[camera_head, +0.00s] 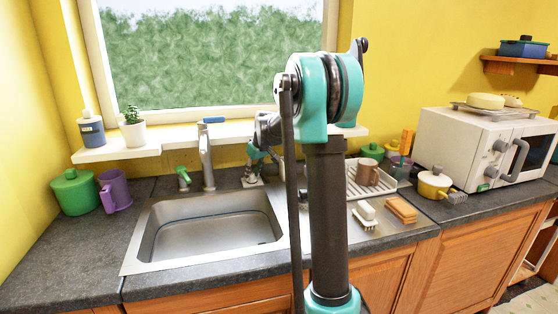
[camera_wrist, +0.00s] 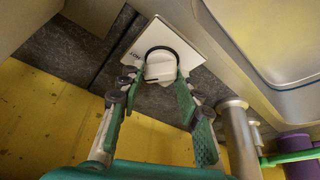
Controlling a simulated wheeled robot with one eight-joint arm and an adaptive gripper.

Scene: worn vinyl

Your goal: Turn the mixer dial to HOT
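The mixer dial (camera_wrist: 160,70) is a round white knob on a square white plate (camera_wrist: 187,40) in the wrist view. Dark lettering that looks like HOT is at the plate's left side. My gripper (camera_wrist: 157,78) has its green-padded fingertips on either side of the dial. A gap shows at the left finger; the right finger is close to the knob, and contact is not clear. In the head view my gripper (camera_head: 254,168) points down at the plate (camera_head: 252,183) behind the sink's right rear corner. The dial is mostly hidden there.
The sink (camera_head: 210,255) is in front, with the tap (camera_head: 206,165) left of my gripper. The window sill (camera_head: 145,145) is behind. A drying rack (camera_head: 362,190) with a brown mug (camera_head: 368,172) stands to the right.

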